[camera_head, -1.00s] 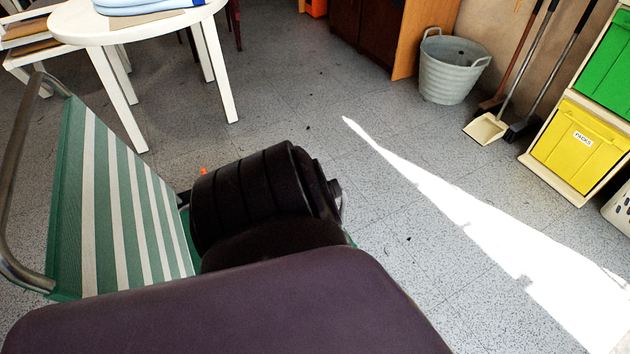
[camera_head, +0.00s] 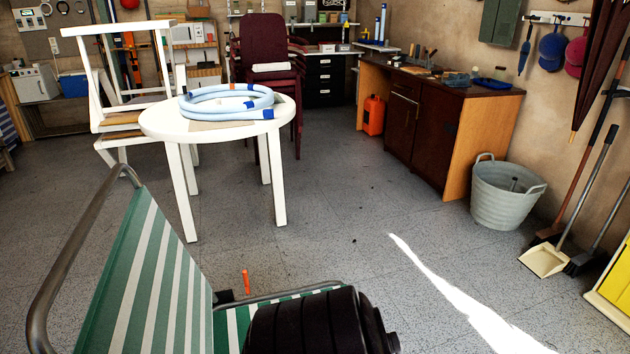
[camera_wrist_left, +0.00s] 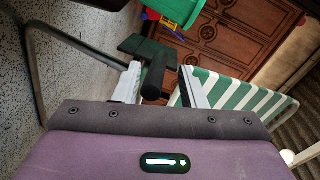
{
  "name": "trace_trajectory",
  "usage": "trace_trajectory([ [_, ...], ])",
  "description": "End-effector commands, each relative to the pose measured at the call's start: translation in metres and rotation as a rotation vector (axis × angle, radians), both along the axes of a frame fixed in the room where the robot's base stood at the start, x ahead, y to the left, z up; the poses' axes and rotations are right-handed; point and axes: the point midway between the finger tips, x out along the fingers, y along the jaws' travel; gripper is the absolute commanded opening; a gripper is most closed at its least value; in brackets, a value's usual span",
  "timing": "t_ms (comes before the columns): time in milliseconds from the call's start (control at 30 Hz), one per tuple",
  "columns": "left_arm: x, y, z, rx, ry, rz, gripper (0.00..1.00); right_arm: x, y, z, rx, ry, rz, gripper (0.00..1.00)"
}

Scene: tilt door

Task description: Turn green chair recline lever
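The green-and-white striped chair (camera_head: 150,270) with a bent metal tube frame stands at the lower left in the head view. A small orange upright piece (camera_head: 246,282) and a black block (camera_head: 224,296) show near its seat-back joint. In the left wrist view, a dark handle-like bar (camera_wrist_left: 154,78), which looks like the lever, runs from a dark block between the fingers of my left gripper (camera_wrist_left: 160,70). The fingers are open, with a gap on the bar's right; left-side contact cannot be told. My arm hides part of the seat in the head view. My right gripper is not in view.
A white round table (camera_head: 215,122) holding a blue coiled hose stands behind the chair. A dark cabinet (camera_head: 420,115), a grey tub (camera_head: 507,195) and brooms are at the right. Floor between chair and cabinet is clear. A green bin (camera_wrist_left: 180,10) shows in the wrist view.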

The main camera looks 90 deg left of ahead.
Motion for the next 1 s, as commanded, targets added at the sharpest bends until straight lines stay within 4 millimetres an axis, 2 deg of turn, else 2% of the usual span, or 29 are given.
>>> trace_trajectory([
  [167,0.01,0.002,0.0,0.0,-0.002,0.0,0.38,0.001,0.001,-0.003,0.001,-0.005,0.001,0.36],
  [400,0.049,0.011,0.003,0.002,-0.004,-0.001,0.38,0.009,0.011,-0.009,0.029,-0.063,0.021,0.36],
  [600,0.072,0.015,0.007,0.0,-0.001,0.0,0.38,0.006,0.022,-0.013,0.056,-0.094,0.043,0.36],
  [1000,0.076,0.016,0.009,0.0,0.0,0.0,0.38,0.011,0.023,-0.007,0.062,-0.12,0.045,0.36],
])
